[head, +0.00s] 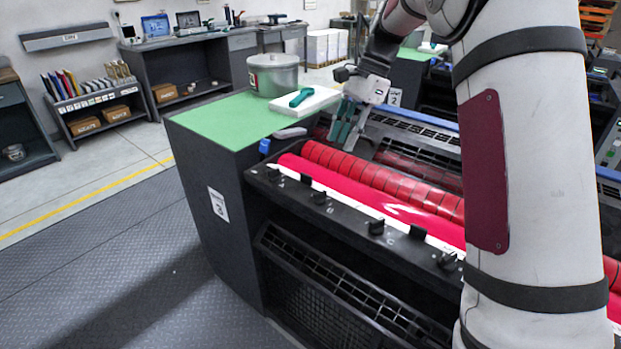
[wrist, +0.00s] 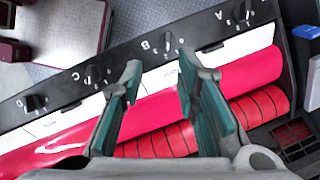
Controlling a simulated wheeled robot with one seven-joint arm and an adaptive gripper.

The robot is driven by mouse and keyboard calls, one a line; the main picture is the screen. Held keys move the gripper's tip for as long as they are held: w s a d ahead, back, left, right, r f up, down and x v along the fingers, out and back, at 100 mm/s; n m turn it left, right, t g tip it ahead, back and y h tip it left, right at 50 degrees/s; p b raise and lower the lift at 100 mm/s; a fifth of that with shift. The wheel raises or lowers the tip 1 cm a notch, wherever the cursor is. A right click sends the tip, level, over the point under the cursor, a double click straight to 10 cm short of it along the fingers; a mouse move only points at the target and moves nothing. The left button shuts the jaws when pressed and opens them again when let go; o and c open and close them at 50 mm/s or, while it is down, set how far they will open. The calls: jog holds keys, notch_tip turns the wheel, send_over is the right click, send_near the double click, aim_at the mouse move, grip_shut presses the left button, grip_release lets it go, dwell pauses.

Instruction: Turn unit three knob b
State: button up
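Knob B (wrist: 168,39) is a small dark knob on the black front bar, next to a white letter B in the wrist view. It shows beyond and between my fingertips, touching neither. In the head view knob B (head: 320,197) is second from the left on the bar (head: 347,223) of the unit with a "3" sign (head: 218,204). My gripper (wrist: 160,76) is open and empty, its two teal-padded fingers apart. In the head view my gripper (head: 343,135) hangs above the red rollers, behind the bar. Nothing covers knob B.
Knob A (wrist: 245,12) and knob C (wrist: 95,75) flank it; knob D (wrist: 35,104) is further left. Black tabs (head: 306,180) stand on the bar between knobs. A pot (head: 272,76) and a white block with a teal tool (head: 301,97) are on the green top. Floor in front is clear.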

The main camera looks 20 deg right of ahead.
aim_at(320, 192)
jog(key=shift+m, duration=0.3)
jog(key=x, duration=0.5)
jog(key=w+p+x, duration=0.1)
jog(key=x, duration=0.4)
jog(key=p+x, duration=0.1)
jog(key=x, duration=0.3)
jog(key=shift+w+d+f, duration=0.15)
jog(key=shift+w+f, duration=0.1)
jog(key=shift+f, duration=0.3)
grip_shut()
